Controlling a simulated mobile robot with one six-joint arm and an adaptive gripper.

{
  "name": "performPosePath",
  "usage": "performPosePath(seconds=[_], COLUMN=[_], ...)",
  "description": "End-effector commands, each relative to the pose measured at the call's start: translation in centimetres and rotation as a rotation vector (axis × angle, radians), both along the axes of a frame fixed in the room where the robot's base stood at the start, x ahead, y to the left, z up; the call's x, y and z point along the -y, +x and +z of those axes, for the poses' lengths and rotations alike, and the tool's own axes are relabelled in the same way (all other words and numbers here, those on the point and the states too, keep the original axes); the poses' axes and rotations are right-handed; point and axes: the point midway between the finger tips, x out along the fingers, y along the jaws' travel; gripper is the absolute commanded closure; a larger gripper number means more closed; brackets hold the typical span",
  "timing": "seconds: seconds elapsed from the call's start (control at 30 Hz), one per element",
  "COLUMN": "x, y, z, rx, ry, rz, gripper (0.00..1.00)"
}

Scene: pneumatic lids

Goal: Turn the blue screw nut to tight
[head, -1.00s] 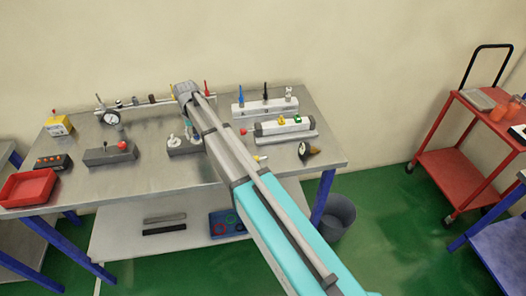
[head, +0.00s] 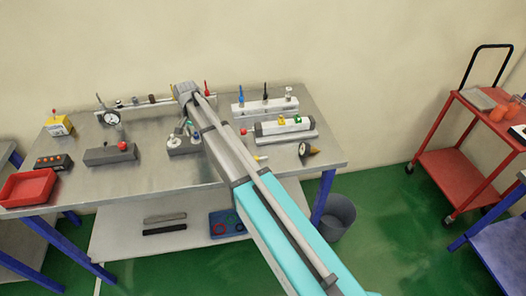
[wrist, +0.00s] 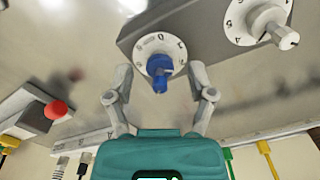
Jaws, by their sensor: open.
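The blue screw nut (wrist: 158,72) sits at the centre of a round white dial (wrist: 159,53) with black numbers, in the wrist view. The dial is on a grey block (wrist: 190,25). My gripper (wrist: 160,80) is open, one finger on each side of the blue nut, with a visible gap on both sides. A second white dial (wrist: 240,22) with a pale grey nut (wrist: 283,35) is on the same block to the right. In the head view the block (head: 183,150) stands on the table, and my arm hides part of it and the blue nut.
The grey table (head: 130,185) also carries a block with a red knob (head: 122,146), a red tray (head: 27,188), a dial gauge (head: 112,118) and a rail with coloured plugs (head: 265,107). A red cart (head: 452,172) stands at the right.

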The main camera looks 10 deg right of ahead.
Motion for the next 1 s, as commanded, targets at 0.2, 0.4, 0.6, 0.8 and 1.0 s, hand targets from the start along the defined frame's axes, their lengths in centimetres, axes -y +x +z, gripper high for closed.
performPosePath(seconds=[0.2,0.4,0.6,0.8,1.0], x=[0.0,0.0,0.0,0.0,0.0], y=[0.0,0.0,0.0,0.0,0.0], z=[0.0,0.0,0.0,1.5,3.2], rx=[0.0,0.0,0.0,0.0,0.0], ry=[0.0,0.0,0.0,0.0,0.0], rz=[-0.144,-0.278,-0.409,-0.459,-0.457], gripper=[0.3,0.3,0.3,0.3,0.3])
